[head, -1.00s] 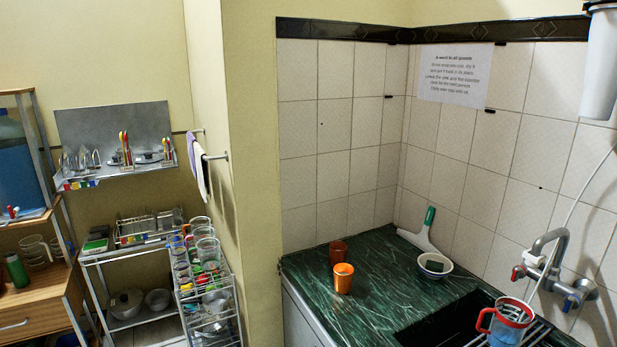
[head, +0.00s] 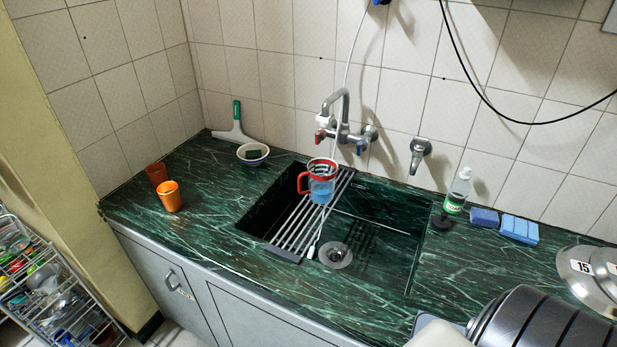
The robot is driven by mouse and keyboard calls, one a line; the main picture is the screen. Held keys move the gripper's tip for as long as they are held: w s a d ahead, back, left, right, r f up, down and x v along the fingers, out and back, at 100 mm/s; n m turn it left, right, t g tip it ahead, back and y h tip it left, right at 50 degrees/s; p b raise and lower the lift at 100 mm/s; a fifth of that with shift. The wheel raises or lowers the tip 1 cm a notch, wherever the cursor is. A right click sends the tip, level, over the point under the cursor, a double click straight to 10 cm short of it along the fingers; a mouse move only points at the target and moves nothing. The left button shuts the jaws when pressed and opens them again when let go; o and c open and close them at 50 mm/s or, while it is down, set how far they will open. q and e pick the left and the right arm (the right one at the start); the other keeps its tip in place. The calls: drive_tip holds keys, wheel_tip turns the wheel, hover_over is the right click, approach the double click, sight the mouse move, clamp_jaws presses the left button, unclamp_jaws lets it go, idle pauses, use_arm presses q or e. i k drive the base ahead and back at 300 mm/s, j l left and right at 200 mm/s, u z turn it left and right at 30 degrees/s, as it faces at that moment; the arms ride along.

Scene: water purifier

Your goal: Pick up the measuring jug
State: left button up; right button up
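The measuring jug (head: 322,186) has clear walls, a red rim and a red handle on its left side, with blue in its lower part. It stands upright on the metal roll-up rack (head: 293,226) that lies across the left part of the sink (head: 385,225). The mixer tap (head: 340,118) is on the wall just behind it. Neither of my grippers shows in the head view. A dark ribbed part and a pale part at the bottom right may be my own arm.
Two orange cups (head: 169,196) stand on the left of the green counter (head: 215,247). A bowl (head: 252,154) and a squeegee (head: 235,130) are at the back. A bottle (head: 458,190), blue sponges (head: 519,229) and a metal lid (head: 590,276) are to the right. A wire rack (head: 50,290) stands lower left.

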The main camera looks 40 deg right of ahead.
sight(321, 172)
drive_tip(key=z, duration=1.5)
